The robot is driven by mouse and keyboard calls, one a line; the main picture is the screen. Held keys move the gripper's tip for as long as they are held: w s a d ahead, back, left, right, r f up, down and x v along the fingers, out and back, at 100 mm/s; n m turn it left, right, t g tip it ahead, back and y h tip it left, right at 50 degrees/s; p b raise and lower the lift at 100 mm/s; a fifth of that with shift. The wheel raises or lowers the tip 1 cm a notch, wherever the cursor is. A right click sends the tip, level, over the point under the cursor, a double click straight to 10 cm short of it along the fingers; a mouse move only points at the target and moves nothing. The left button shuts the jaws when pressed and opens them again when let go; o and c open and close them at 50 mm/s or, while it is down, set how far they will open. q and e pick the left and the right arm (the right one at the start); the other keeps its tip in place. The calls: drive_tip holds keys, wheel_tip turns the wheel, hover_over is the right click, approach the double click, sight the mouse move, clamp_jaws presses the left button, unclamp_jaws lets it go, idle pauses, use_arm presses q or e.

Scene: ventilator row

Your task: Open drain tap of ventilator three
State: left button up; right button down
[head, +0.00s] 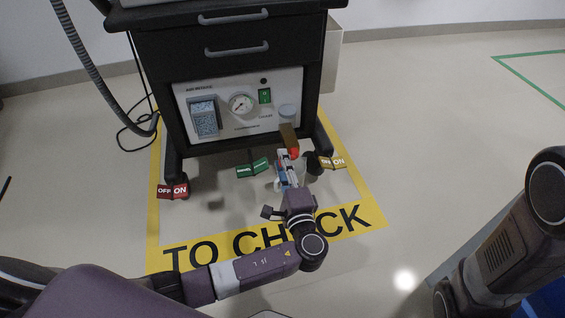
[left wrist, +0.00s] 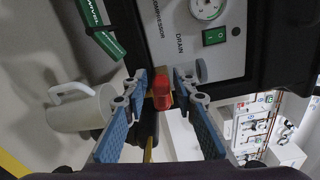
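The ventilator cart is dark, with a light front panel (head: 245,115) carrying a gauge, a green switch and a label reading DRAIN in the left wrist view. The drain tap has a brass-coloured body (head: 288,137) and a red handle (head: 294,153) at the panel's lower right. The red handle (left wrist: 161,97) also shows in the left wrist view, between my fingers. My left gripper (head: 284,157) is at the tap, its blue-padded fingers (left wrist: 162,76) apart on either side of the handle. Narrow gaps seem to show beside it; contact is unclear. My right gripper is out of view.
A white mug-like vessel (left wrist: 78,110) is beside my fingers in the left wrist view. Caster pedals marked OFF/ON (head: 172,192) and a green one (head: 253,168) stick out low. A grey hose (head: 82,55) hangs left. Yellow TO CHECK floor marking (head: 366,214) surrounds the cart.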

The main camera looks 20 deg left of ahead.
use_arm(q)
drive_tip(key=shift+o, duration=0.3)
drive_tip(key=shift+r, duration=0.1)
wheel_tip(320, 180, up, 10)
drive_tip(key=shift+f, duration=0.1)
drive_tip(key=shift+w, duration=0.1)
idle(0.4)
